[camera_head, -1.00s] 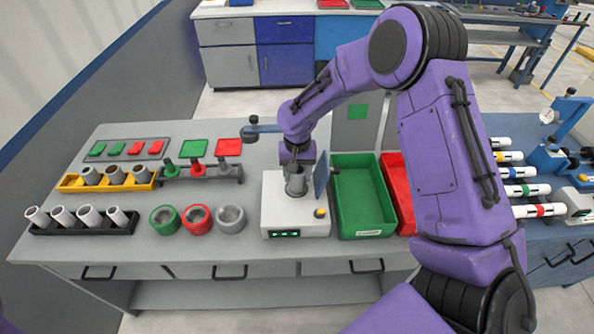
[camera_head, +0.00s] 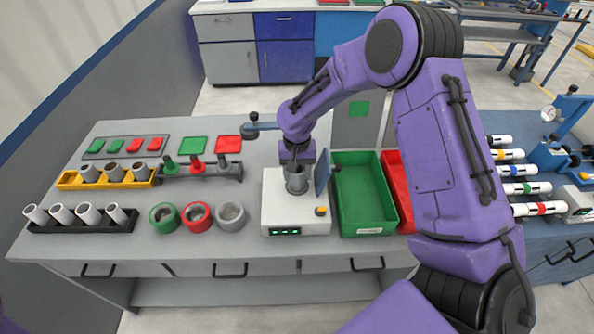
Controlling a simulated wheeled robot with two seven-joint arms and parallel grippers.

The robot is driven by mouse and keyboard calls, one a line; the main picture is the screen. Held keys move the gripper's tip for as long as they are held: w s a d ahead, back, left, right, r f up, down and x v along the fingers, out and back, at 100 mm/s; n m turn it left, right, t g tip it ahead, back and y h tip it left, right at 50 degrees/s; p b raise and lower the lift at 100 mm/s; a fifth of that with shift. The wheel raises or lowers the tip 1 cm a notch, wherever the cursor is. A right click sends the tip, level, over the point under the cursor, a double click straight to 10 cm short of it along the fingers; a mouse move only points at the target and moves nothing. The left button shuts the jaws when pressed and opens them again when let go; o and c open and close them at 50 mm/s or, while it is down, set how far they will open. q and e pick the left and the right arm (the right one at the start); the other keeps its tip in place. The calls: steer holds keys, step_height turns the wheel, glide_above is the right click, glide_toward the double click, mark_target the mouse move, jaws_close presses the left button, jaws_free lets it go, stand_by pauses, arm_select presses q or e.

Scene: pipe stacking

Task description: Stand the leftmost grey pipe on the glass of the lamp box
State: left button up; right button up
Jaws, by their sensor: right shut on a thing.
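My right gripper (camera_head: 296,163) reaches down over the lamp box and is shut on a grey pipe (camera_head: 296,184). The pipe is upright over the top of the white lamp box (camera_head: 280,216), and its foot looks to be on or very near the glass; contact cannot be told. The glass is mostly hidden by the pipe. Other grey pipes (camera_head: 114,174) stand in the yellow rack (camera_head: 72,183) at the left. My left gripper is not in view.
A blue flap (camera_head: 322,172) stands beside the pipe, then a green bin (camera_head: 362,205) and a red bin (camera_head: 396,180). A black rack (camera_head: 75,228) holds several pale tilted pipes. Green, red and grey rings (camera_head: 197,215) lie left of the lamp box.

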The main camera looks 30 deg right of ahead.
steer(key=shift+f, duration=0.2)
steer(key=o, duration=1.2)
steer(key=shift+r, duration=0.15)
step_height(320, 180, up, 10)
steer(key=shift+r+b, duration=0.15)
steer(key=shift+b, duration=0.7)
